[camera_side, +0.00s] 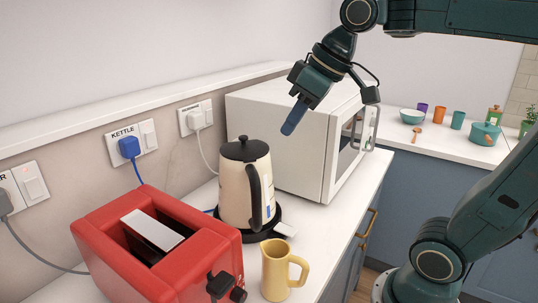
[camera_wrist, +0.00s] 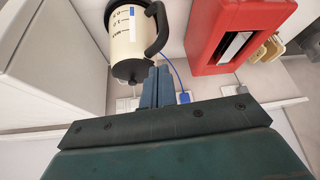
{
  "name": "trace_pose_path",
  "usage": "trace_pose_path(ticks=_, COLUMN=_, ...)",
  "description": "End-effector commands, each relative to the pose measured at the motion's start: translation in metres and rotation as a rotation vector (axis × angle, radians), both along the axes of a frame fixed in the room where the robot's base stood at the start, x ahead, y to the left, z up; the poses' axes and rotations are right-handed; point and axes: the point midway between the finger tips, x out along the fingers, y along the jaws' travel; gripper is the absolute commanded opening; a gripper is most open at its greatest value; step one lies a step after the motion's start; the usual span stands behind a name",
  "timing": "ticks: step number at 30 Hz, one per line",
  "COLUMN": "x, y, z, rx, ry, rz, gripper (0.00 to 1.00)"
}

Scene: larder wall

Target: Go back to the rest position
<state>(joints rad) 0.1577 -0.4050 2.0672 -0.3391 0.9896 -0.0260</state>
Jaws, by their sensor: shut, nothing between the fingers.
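My gripper (camera_side: 294,116) is raised above the counter in the side view, in front of the white microwave and above and to the right of the kettle. Its blue fingers are together with nothing between them. The fingers (camera_wrist: 157,86) also show in the wrist view. My arm reaches in from the upper right. Everything on the counter is apart from the gripper.
A cream kettle (camera_side: 238,188) stands on a black base, beside a red toaster (camera_side: 205,243) and yellow jug (camera_side: 275,270). The microwave (camera_side: 275,135) stands behind. A blue plug (camera_side: 129,147) sits in the KETTLE socket. A far counter (camera_side: 430,146) holds cups and a bowl.

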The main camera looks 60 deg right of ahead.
Motion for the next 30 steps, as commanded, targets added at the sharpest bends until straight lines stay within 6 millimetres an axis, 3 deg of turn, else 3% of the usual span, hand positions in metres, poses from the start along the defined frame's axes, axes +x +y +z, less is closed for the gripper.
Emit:
trace_pose_path(ticks=6, x=-0.055, y=0.001, z=-0.038, rx=-0.002, ry=0.0, rz=-0.093, gripper=0.0)
trace_pose_path(ticks=12, x=-0.092, y=-0.006, z=-0.072, rx=-0.011, ry=0.001, rz=-0.166, gripper=0.0)
trace_pose_path(ticks=21, x=-0.108, y=-0.012, z=-0.089, rx=-0.019, ry=0.002, rz=-0.204, gripper=0.0)
trace_pose_path(ticks=30, x=-0.101, y=-0.013, z=-0.083, rx=-0.024, ry=0.03, rz=-0.204, gripper=0.59)
